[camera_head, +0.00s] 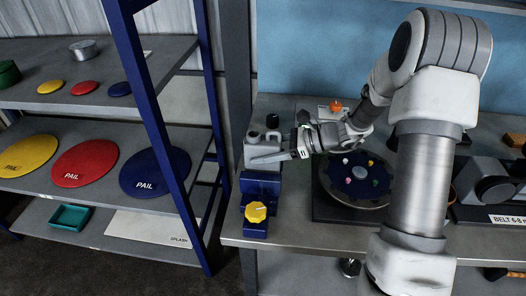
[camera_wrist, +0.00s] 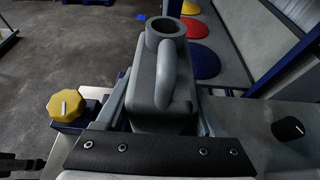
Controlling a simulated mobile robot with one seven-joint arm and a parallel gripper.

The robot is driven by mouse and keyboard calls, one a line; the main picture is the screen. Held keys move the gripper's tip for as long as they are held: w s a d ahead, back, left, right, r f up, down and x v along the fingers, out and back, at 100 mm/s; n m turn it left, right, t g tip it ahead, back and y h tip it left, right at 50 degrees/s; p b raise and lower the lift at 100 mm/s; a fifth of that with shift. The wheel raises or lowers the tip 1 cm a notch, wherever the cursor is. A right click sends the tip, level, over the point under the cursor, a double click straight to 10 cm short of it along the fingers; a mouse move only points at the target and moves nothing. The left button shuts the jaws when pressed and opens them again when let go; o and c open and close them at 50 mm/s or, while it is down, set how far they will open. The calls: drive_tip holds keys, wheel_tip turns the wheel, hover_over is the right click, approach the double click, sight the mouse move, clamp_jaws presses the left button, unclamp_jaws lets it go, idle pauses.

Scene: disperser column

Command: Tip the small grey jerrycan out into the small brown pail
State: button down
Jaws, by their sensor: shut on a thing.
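The small grey jerrycan (camera_wrist: 150,92) is between the fingers of my gripper (camera_wrist: 160,112) in the wrist view. It has a round open neck and a looped handle, and looks upright. In the head view the grey jerrycan (camera_head: 254,152) is at the bench's left end, behind a pale finger of my gripper (camera_head: 278,156). The fingers are shut on its sides. I cannot tell whether its base touches the surface below. I cannot make out a small brown pail in either view.
A blue fixture with a yellow knob (camera_head: 256,212) is just in front of the jerrycan. A dark blue disc with coloured pegs (camera_head: 352,178) is to the right. Shelves at left hold yellow, red and blue (camera_head: 155,172) discs and a teal tray (camera_head: 70,218). Floor shows beyond the bench.

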drive_tip(key=shift+r+p, duration=2.5)
drive_tip(key=shift+r, duration=1.1)
drive_tip(key=shift+s+f, duration=0.1)
drive_tip(key=shift+s, duration=0.05)
